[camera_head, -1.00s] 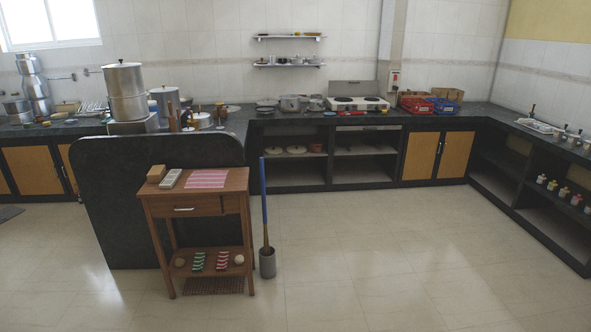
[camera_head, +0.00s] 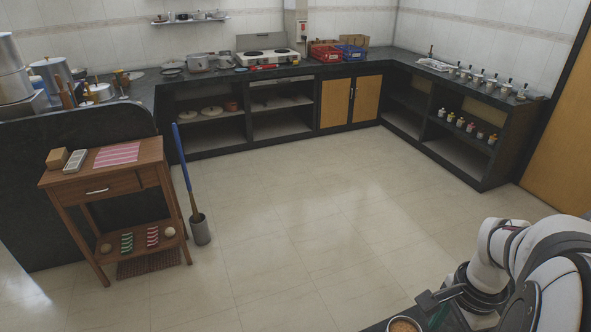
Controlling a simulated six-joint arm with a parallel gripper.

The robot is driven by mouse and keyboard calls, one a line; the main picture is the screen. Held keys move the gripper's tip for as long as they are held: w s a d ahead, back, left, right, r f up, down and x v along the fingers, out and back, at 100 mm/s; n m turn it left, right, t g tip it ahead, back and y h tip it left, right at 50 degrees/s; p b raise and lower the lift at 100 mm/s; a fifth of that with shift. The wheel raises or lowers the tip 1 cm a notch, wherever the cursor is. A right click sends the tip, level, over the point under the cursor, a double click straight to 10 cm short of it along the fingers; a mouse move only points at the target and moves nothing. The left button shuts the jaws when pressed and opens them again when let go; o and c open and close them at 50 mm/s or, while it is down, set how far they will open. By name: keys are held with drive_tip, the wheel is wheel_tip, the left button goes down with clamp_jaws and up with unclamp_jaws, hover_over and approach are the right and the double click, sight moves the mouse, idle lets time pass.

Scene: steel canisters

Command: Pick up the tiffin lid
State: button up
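My gripper (camera_head: 434,305) shows at the bottom right, at the end of my white and black arm. Its dark fingers point left, and the frame does not show clearly whether they are apart or closed. A small round container (camera_head: 404,325) with a brown top is just below and left of it, cut off by the bottom edge. I cannot pick out the tiffin lid for certain. A large steel canister (camera_head: 14,82) stands on the counter at the far left, partly out of view. A smaller steel pot (camera_head: 52,78) stands beside it.
A wooden side table (camera_head: 100,183) stands at the left, with a blue-handled pole in a grey holder (camera_head: 200,229) beside it. The dark counter (camera_head: 290,73) runs along the back and right. A stove (camera_head: 267,58) and crates (camera_head: 350,53) sit on it. The middle floor is clear.

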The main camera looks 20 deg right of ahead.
drive_tip(key=shift+m, duration=0.7)
drive_tip(key=s+d+f, duration=0.1)
drive_tip(key=f, duration=0.4)
drive_tip(key=s+d+f, duration=0.1)
drive_tip(key=f, duration=0.5)
drive_tip(key=d+f, duration=0.1)
drive_tip(key=f, duration=0.4)
drive_tip(key=shift+s+f, duration=0.35)
drive_tip(key=shift+s, duration=0.05)
clamp_jaws()
